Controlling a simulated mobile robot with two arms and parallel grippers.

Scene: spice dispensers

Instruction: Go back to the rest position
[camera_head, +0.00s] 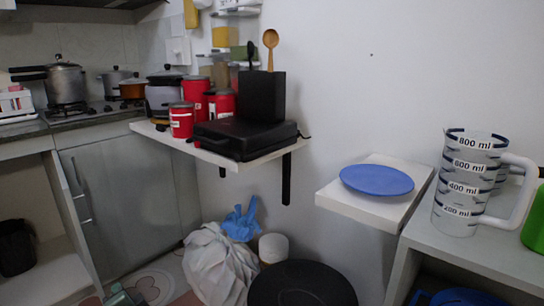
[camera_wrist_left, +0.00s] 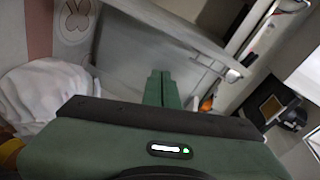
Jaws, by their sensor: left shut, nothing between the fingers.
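My left gripper (camera_head: 117,293) shows as a small green shape at the bottom left of the head view, low over the floor in front of the grey cabinet (camera_head: 130,195). In the left wrist view its green fingers (camera_wrist_left: 162,76) are together with nothing between them. They point towards a grey panel and touch nothing that I can see. My right gripper is in neither view.
A white shelf (camera_head: 215,157) holds a black case (camera_head: 245,138) and red canisters (camera_head: 181,121). A small shelf (camera_head: 370,207) carries a blue plate (camera_head: 377,180). A measuring jug (camera_head: 462,190) stands at right. A white bag (camera_head: 218,265) and black round top (camera_head: 302,284) are below.

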